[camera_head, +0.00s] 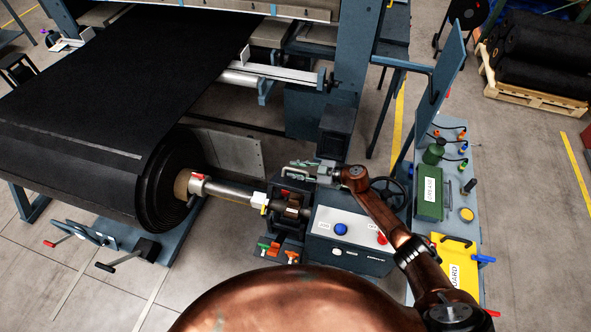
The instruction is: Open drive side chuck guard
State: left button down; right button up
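The drive side chuck (291,208) sits at the right end of the roll's silver shaft (230,192), left of the white-topped control box. A dark frame (283,185), which looks like the chuck guard, stands just behind the chuck; its exact position is hard to make out. My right gripper (296,170) reaches in from the right, pointing left, at the top of this frame. Its fingers are small and overlap the dark parts, so I cannot tell whether they touch or hold the guard. My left gripper is out of view.
The control box (348,228) with blue and red buttons stands close under my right forearm. A handwheel (388,194) is behind it. A bench at right holds a green box (430,194) and a yellow plate (455,262). A large black belt roll (165,185) fills the left.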

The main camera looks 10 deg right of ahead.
jog(key=v, duration=1.1)
jog(key=shift+d, duration=0.3)
jog(key=shift+s+r, duration=0.1)
jog(key=shift+r, duration=0.05)
jog(key=shift+c, duration=0.7)
